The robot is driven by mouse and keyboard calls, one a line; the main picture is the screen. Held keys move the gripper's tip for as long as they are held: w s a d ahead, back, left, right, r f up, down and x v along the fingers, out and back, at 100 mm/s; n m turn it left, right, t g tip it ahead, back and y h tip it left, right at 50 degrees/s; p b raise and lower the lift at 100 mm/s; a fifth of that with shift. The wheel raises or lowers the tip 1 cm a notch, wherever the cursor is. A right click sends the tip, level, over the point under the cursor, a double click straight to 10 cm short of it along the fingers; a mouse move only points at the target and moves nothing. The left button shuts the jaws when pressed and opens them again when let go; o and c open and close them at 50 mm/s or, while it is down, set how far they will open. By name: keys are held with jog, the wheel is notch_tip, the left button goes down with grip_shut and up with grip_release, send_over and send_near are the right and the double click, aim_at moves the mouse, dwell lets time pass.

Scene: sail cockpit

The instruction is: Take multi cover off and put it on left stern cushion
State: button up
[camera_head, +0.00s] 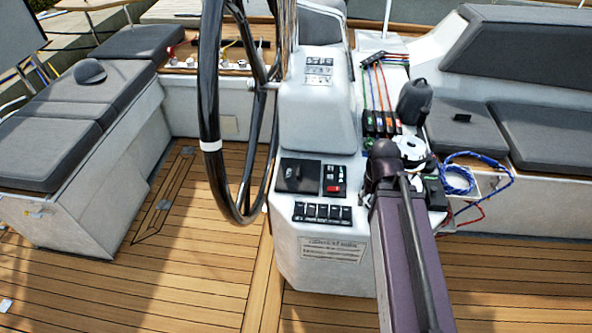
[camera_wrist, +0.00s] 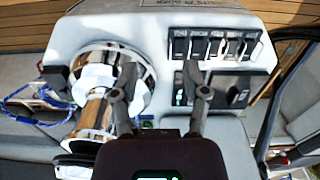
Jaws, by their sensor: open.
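A dark square piece with a small raised grip (camera_head: 298,175), which looks like the multi cover, lies flat on the white console beside the wheel. In the wrist view a dark panel (camera_wrist: 238,88) on the console, right of my fingers, may be the same piece; I cannot be sure. My gripper (camera_wrist: 160,98) is open and empty, with its fingers above the console between the chrome winch and the panels. In the head view my arm hides the fingers. Grey cushions (camera_head: 50,147) line the left bench; I cannot tell which is the stern one.
The steering wheel (camera_head: 209,110) stands left of the console. A dark round object (camera_head: 90,71) rests on the left cushions. The teak floor (camera_head: 190,270) at left is mostly clear.

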jog(key=shift+w+d, duration=0.1)
jog(key=shift+d, duration=0.1)
jog(key=shift+w, duration=0.1)
jog(key=w+a+f+t+b, duration=0.1)
jog(key=w+a+b, duration=0.1)
jog(key=w+a, duration=0.9)
jog(key=w+a+f+b, duration=0.1)
jog(key=w+a+f, duration=0.1)
jog(key=w+a, duration=0.8)
jog(key=shift+w+a+f+m+t+b, duration=0.3)
jog(key=shift+w+a+t+b, duration=0.1)
jog(key=shift+w, duration=0.6)
